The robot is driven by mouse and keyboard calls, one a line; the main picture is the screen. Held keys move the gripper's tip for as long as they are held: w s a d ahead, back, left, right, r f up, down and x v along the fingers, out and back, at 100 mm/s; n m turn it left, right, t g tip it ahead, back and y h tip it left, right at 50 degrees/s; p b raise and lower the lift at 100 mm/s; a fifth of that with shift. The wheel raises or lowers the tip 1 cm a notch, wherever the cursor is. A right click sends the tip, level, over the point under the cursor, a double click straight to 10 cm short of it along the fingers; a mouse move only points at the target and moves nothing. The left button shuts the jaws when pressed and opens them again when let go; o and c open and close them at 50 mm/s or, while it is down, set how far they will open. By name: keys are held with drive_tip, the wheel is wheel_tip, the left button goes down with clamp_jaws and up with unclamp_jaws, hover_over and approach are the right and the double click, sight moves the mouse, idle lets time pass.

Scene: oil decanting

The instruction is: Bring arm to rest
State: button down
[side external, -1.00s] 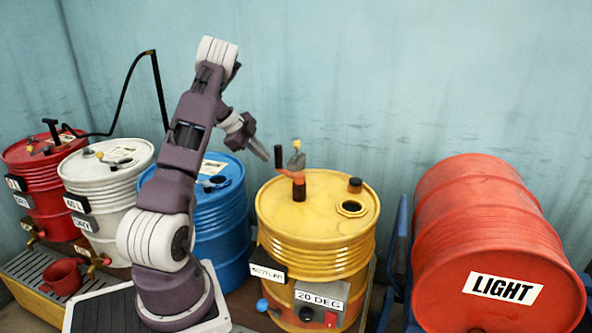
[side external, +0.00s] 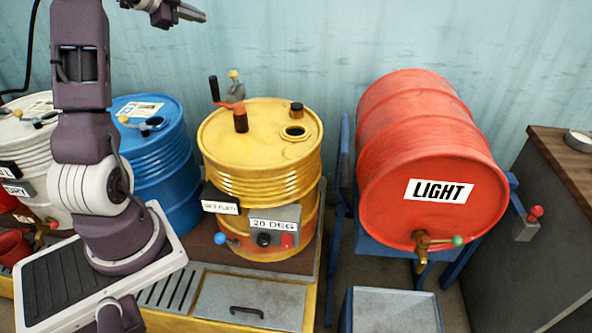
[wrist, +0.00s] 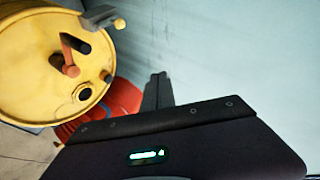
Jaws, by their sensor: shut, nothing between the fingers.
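My gripper (side external: 188,12) is at the top edge of the side view, raised above and behind the blue drum (side external: 150,140), with part of the wrist cut off by the frame. Its fingers are together and hold nothing. In the wrist view the closed fingers (wrist: 158,90) point toward the bare wall, apart from everything. My arm stands upright on its dark base plate.
A yellow drum (side external: 262,150) with a crank and open bung hole stands right of the arm. A red drum marked LIGHT (side external: 430,140) lies on a blue stand over a grey tray (side external: 390,310). A white drum (side external: 22,150) is at left. A dark cabinet (side external: 560,200) is at right.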

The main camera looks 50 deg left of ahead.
drive_tip(key=w+d+r+n+t+y, duration=0.1)
drive_tip(key=w+d+r+n+y, duration=0.15)
drive_tip(key=d+r, duration=0.35)
drive_tip(key=w+d+r+n+t+y, duration=0.1)
drive_tip(key=w+d+r+n+y, duration=0.15)
drive_tip(key=d+r, duration=0.35)
drive_tip(key=s+d+n+g, duration=0.1)
drive_tip(key=s+d+n, duration=0.25)
drive_tip(key=d, duration=0.35)
drive_tip(key=s+d+f+g+h, duration=0.2)
drive_tip(key=s+d+f, duration=0.3)
drive_tip(key=s+d, duration=0.2)
drive_tip(key=s+d+f+g+h, duration=0.2)
drive_tip(key=s+d+f, duration=0.3)
drive_tip(key=d, duration=0.6)
drive_tip(key=s+d+f+g+h, duration=0.3)
drive_tip(key=s+d+f, duration=0.3)
drive_tip(key=s+d, duration=0.3)
drive_tip(key=shift+s+d+h, duration=0.4)
drive_tip(key=shift+d+h, duration=0.15)
drive_tip(key=shift+h, duration=0.15)
